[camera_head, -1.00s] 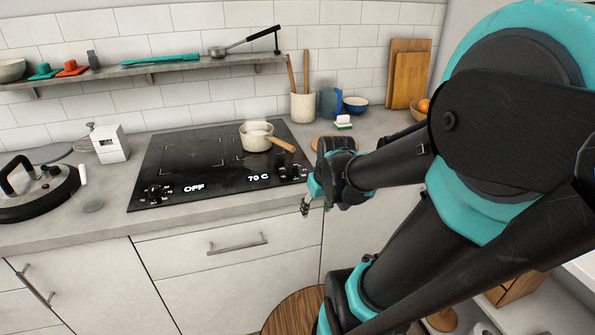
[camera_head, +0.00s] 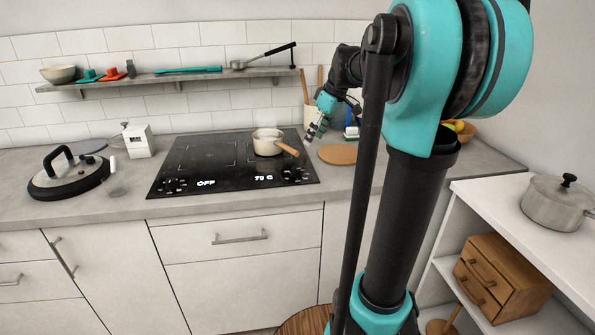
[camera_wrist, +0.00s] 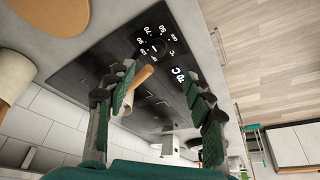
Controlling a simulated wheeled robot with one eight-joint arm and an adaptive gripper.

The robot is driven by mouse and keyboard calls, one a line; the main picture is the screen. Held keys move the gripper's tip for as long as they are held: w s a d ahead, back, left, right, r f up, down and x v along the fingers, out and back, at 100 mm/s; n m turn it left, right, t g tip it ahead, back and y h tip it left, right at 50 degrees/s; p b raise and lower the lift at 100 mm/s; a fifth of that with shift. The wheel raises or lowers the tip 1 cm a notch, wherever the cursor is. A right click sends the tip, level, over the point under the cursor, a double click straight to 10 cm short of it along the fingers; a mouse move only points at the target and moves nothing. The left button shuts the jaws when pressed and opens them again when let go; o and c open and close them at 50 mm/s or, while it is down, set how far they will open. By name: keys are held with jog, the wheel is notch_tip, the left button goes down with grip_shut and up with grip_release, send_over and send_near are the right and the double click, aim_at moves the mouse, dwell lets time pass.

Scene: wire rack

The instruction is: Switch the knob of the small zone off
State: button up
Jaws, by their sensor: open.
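The black cooktop (camera_head: 205,152) is set in the counter. Its left display reads OFF and its right display (camera_head: 263,178) reads about 79 C. A knob area (camera_head: 296,174) is at its front right corner and another (camera_head: 172,186) at its front left. I cannot tell which serves the small zone. In the wrist view a dark knob (camera_wrist: 152,49) ringed by white numbers lies beyond my fingertips. My gripper (camera_head: 314,130) is open and above the cooktop's right side; its spread fingers (camera_wrist: 160,76) show in the wrist view, apart from the knob.
A white pot (camera_head: 267,141) stands on the cooktop, its wooden handle (camera_head: 288,150) pointing front right, close to the right knobs. A round wooden board (camera_head: 338,154) lies right of the cooktop. A large lid (camera_head: 68,181) sits at the left.

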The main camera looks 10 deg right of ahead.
aim_at(296, 168)
jog(key=shift+n, duration=0.5)
jog(key=x, duration=1)
jog(key=w+a+x, duration=0.1)
jog(key=x, duration=0.4)
jog(key=shift+w, duration=0.1)
jog(key=c, duration=1.2)
